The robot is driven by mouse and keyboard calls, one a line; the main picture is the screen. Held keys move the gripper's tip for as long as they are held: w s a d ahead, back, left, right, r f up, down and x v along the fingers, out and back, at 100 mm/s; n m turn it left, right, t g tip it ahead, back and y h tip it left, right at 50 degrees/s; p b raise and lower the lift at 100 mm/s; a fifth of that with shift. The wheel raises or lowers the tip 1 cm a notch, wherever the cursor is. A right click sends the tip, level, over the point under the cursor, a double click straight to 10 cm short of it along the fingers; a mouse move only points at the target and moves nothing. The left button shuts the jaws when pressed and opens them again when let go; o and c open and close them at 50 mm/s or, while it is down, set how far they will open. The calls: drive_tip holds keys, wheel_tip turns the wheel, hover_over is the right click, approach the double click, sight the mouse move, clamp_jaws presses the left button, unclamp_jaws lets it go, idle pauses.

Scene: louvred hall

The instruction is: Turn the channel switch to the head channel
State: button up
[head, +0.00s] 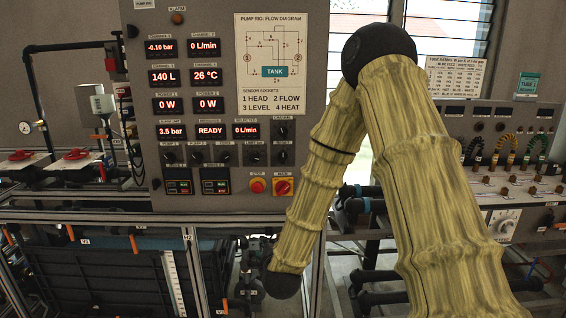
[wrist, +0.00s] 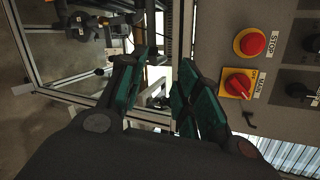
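The channel switch (head: 281,131) is a small dark knob at the right of the grey panel (head: 145,95), under a small label that seems to read CHANNEL. Its pointer direction is too small to tell. The diagram sheet (head: 271,64) lists 1 HEAD, 2 FLOW, 3 LEVEL, 4 HEAT. The selected display (head: 246,131) reads 0 L/min, like the channel 2 display (head: 204,47). My gripper (wrist: 160,72) is open and empty, its teal-padded fingers apart beside the panel's edge. It is hidden in the head view. The channel switch is outside the wrist view.
A red stop button (wrist: 253,42) and a red main switch (wrist: 238,85) on yellow are close to my fingers. Another dark knob (wrist: 298,90) is beyond the main switch. A metal frame (head: 185,238) and pipes lie below the panel. A socket bench (head: 508,165) stands right.

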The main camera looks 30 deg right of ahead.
drive_tip(key=w+d+r+m+t+h+p, duration=0.1)
drive_tip(key=d+r+m+p, duration=0.15)
drive_tip(key=r, duration=0.65)
drive_tip(key=w+d+r+m+t+h+p, duration=0.1)
drive_tip(key=w+d+r+m+p, duration=0.2)
drive_tip(key=r, duration=0.6)
drive_tip(key=m+h+p, duration=0.3)
drive_tip(key=m+p, duration=0.1)
drive_tip(key=m, duration=0.3)
approach(283, 134)
drive_tip(key=shift+n, duration=0.25)
drive_tip(key=p+x, duration=0.3)
drive_tip(key=x, duration=0.5)
drive_tip(key=shift+w+d+p, duration=0.15)
drive_tip(key=shift+p, duration=0.15)
drive_tip(key=shift+w+d+f, duration=0.1)
drive_tip(key=shift+w+d, duration=0.05)
drive_tip(key=shift+w, duration=0.05)
drive_tip(key=shift+w+b, duration=0.1)
drive_tip(key=shift+b, duration=0.3)
drive_tip(key=shift+w+d, duration=0.25)
clamp_jaws()
